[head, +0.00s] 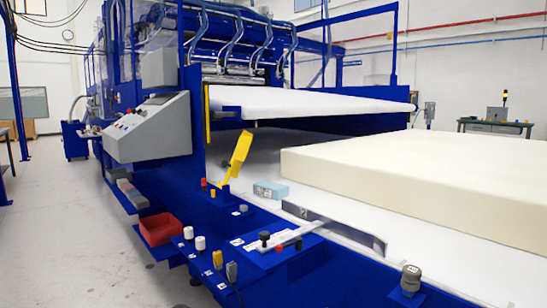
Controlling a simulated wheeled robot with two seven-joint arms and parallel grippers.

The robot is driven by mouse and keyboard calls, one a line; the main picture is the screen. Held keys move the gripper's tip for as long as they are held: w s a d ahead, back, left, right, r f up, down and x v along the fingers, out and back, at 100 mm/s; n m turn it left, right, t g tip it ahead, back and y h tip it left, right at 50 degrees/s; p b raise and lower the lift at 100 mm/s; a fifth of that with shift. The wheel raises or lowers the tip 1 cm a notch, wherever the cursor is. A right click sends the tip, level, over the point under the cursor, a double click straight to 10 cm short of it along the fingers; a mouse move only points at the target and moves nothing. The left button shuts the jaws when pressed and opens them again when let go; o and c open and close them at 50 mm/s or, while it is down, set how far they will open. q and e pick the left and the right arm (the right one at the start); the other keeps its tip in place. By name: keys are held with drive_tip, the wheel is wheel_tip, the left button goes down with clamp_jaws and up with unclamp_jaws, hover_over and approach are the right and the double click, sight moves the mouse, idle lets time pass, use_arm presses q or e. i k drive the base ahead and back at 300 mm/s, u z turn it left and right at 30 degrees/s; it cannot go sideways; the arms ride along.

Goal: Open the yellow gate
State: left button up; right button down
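A yellow gate-like plate (239,152) stands tilted at the front edge of the blue machine, with its top leaning to the right. A thin yellow bracket (224,183) shows at its foot. A narrow yellow upright strip (207,114) is on the machine frame behind it, to the left. I cannot tell from this view how the plate is hinged or latched. Neither of my grippers nor my arms shows in the head view.
A big cream foam block (420,180) lies on the white bed at right. A light-blue block (271,190) is near the plate. A red bin (160,229), several knobs and a grey lever (285,238) line the blue front ledge. The grey floor at left is clear.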

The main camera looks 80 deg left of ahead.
sight(244, 142)
drive_tip(key=u, duration=2.35)
